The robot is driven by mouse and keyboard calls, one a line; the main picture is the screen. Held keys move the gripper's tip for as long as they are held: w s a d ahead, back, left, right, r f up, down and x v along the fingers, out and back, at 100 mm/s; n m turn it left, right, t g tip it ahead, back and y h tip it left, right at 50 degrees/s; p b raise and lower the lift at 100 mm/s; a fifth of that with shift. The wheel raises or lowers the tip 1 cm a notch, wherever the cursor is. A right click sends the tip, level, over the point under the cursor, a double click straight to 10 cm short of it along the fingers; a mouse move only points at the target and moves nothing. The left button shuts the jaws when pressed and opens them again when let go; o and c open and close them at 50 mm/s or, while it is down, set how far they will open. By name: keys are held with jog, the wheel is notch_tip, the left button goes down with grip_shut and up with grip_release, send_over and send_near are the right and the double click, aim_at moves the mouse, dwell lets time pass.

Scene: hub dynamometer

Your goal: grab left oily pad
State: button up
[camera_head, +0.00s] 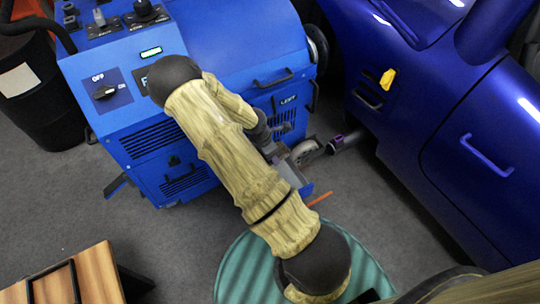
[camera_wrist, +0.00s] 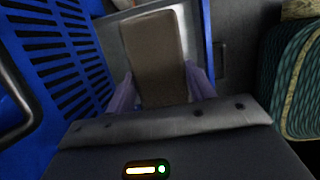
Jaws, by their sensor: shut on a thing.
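In the wrist view my gripper (camera_wrist: 158,78) is shut on a flat, rectangular brown-grey pad (camera_wrist: 153,45), with one pale purple finger on each side of it. The pad points away from the palm, and its far end lies over a light grey tray-like surface (camera_wrist: 199,38). I cannot tell whether the pad touches that surface. In the head view my arm reaches down beside the blue machine (camera_head: 235,45), and the gripper and pad cannot be made out clearly there. No second pad is clearly visible.
The machine's slotted blue side (camera_wrist: 60,50) is close on the left in the wrist view. A blue car (camera_head: 440,110) stands at the right, with a yellow item (camera_head: 387,79) on it. A green ribbed round thing (camera_head: 240,265) and a wooden table (camera_head: 95,275) are in front.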

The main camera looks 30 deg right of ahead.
notch_tip(320, 180, up, 7)
jog(key=p, duration=0.3)
jog(key=shift+f, duration=0.15)
jog(key=shift+w, duration=0.1)
